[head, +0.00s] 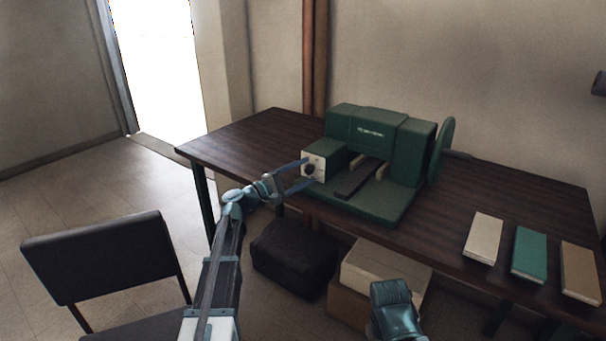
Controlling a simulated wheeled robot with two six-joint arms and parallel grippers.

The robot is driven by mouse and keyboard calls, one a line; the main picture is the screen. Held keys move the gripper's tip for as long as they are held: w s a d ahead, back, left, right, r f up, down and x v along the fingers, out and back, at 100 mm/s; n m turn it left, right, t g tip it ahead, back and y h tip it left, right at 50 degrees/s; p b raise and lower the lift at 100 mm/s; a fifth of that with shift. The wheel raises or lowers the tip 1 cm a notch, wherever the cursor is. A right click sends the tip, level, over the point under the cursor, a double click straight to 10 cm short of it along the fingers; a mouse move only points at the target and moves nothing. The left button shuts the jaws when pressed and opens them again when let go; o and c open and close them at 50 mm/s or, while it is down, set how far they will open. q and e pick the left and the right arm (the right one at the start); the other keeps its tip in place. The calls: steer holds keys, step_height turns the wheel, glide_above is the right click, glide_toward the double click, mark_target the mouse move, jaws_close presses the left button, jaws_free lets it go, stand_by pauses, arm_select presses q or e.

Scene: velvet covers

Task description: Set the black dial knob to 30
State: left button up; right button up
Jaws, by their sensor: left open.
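The black dial knob (310,169) sits on a white plate (319,160) on the front left of a green machine (372,130). The machine stands on the dark wooden table. My left gripper (307,171) is open, with its two blue fingers spread above and below the knob in this view. I cannot tell whether the fingers touch the knob. The dial's numbers and pointer are too small to read. A blue part of my right arm shows at the bottom, but no right gripper fingers are visible.
A white, a teal and a tan block (580,271) lie on the right of the table (460,190). A black chair (103,255) stands at the lower left. A black bag (291,259) and boxes (385,268) are below the table. The table's left end is clear.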

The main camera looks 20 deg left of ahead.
arm_select(q)
steer(key=b+v, duration=0.2)
steer(key=v, duration=1.2)
steer(key=shift+w, duration=0.1)
steer(key=s+d+f+m+g+y+p, duration=0.1)
steer(key=s+d+f+m+g+p, duration=0.2)
steer(key=d, duration=0.5)
steer(key=s+d+f+m+g+y+p, duration=0.1)
steer(key=s+d+m+g+p, duration=0.3)
steer(key=d, duration=0.5)
steer(key=s+d+f+m+g+y+p, duration=0.1)
steer(key=s+d+m+g+p, duration=0.3)
steer(key=d, duration=0.4)
steer(key=s+d+r+m+g+y+p, duration=0.1)
steer(key=s+m+g+y+p, duration=0.3)
steer(key=s+y+p, duration=0.6)
steer(key=s+m+y, duration=0.1)
steer(key=s+m, duration=0.1)
steer(key=s, duration=0.2)
steer(key=shift+s+d+r+m, duration=0.2)
steer(key=shift+s+d+m, duration=0.1)
steer(key=shift+s+d, duration=0.05)
